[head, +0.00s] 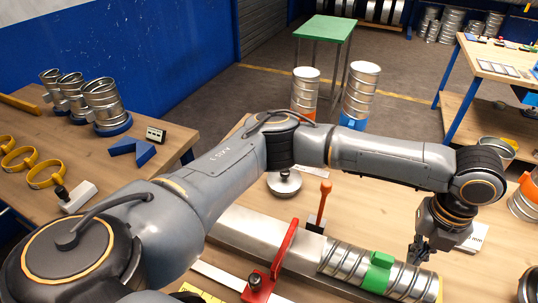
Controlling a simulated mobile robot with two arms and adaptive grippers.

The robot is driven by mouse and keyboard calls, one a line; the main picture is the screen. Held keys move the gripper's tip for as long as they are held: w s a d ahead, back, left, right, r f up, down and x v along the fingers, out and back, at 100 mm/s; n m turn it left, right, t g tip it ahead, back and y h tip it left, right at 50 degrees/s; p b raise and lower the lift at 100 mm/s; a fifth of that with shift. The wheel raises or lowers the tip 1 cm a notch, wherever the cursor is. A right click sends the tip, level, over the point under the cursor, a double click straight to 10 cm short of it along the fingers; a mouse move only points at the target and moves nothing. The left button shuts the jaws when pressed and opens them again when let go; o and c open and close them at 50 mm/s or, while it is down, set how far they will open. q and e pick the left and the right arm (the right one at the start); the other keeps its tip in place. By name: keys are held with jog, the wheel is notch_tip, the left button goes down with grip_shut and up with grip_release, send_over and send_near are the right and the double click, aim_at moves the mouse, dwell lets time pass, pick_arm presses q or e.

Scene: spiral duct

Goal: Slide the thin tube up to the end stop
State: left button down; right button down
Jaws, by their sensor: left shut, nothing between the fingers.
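A ribbed silver spiral tube (341,262) lies on its side at the front, with a green piece (378,272) around or on its middle. A red upright stop plate (284,251) stands on the metal rail (250,229) left of the tube's left end. A small gap shows between plate and tube. My left arm reaches across the view, and my left gripper (418,250) points down, shut and empty, above or beside the tube's right part. I cannot tell whether it touches the tube. My right gripper is not in view.
Upright ducts with an orange base (305,88) and a blue base (360,95) stand at the table's far edge. An orange-handled lever (321,202) rises behind the rail. A round metal lid (284,183) lies behind it.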

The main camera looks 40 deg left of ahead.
aim_at(362, 257)
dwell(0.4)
pick_arm(q)
jog(key=shift+f+b, duration=0.45)
jog(key=shift+f, duration=1.75)
jog(key=shift+s+a+r+p, duration=0.1)
jog(key=shift+s+a+p, duration=0.05)
jog(key=shift+a+p, duration=0.4)
jog(key=shift+s+a+p, duration=0.4)
jog(key=shift+a+p, duration=0.25)
jog(key=shift+a, duration=0.65)
jog(key=shift+s+a+p, duration=0.45)
jog(key=shift+a+p, duration=0.15)
jog(key=shift+a, duration=0.65)
jog(key=shift+s+a+p, duration=0.4)
jog(key=shift+a+p, duration=0.25)
jog(key=shift+a, duration=0.65)
jog(key=shift+r+p, duration=0.55)
jog(key=shift+p, duration=0.35)
